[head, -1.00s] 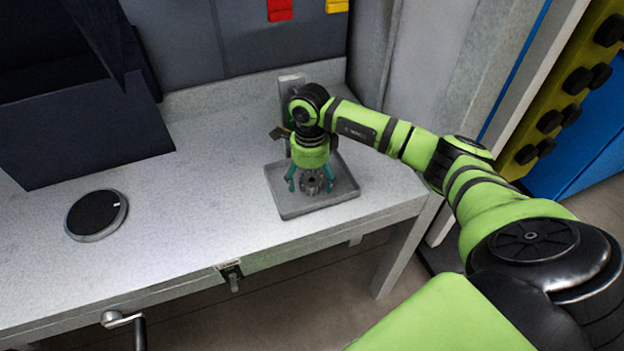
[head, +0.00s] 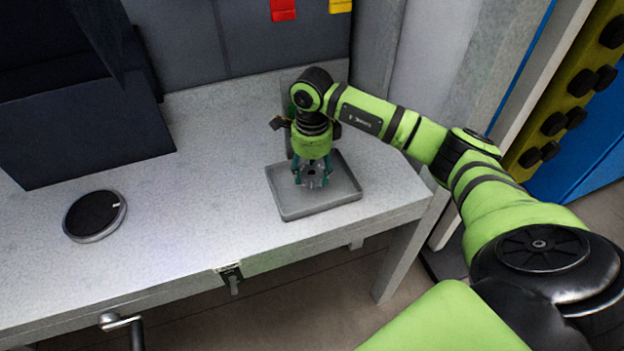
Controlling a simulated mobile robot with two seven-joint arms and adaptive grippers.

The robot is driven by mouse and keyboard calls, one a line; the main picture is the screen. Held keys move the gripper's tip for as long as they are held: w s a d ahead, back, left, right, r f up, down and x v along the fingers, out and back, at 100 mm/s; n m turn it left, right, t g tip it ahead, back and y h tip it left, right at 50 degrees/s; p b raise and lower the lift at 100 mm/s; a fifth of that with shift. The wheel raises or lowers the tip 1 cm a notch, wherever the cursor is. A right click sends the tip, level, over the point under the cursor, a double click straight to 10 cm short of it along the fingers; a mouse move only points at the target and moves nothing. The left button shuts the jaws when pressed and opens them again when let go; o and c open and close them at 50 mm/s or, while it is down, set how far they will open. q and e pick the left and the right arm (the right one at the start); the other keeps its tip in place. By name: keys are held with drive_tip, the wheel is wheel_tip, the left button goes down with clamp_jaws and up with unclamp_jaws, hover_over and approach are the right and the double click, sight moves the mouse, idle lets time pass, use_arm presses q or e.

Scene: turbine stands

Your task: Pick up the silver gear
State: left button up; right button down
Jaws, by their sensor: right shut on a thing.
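The silver gear (head: 313,180) is a small toothed metal part over the grey tray (head: 328,209) on the workbench. My right gripper (head: 313,174) points down from above, with its teal fingers shut around the gear's sides. I cannot tell whether the gear touches the tray floor or is just above it. Part of the gear is hidden by the fingers. My left gripper is not in view.
The grey workbench (head: 180,210) is clear left of the tray. A round black disc with a grey rim (head: 95,214) lies at the left. A dark box (head: 85,135) stands behind it. A grey upright block is partly hidden behind my right arm.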

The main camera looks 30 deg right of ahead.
drive_tip(key=s+d+r+b, duration=0.3)
drive_tip(key=s+d+r, duration=0.2)
drive_tip(key=s+r, duration=0.3)
drive_tip(key=shift+s+d+b, duration=0.35)
drive_tip(key=shift+s, duration=0.8)
drive_tip(key=c, duration=1.5)
unclamp_jaws()
clamp_jaws()
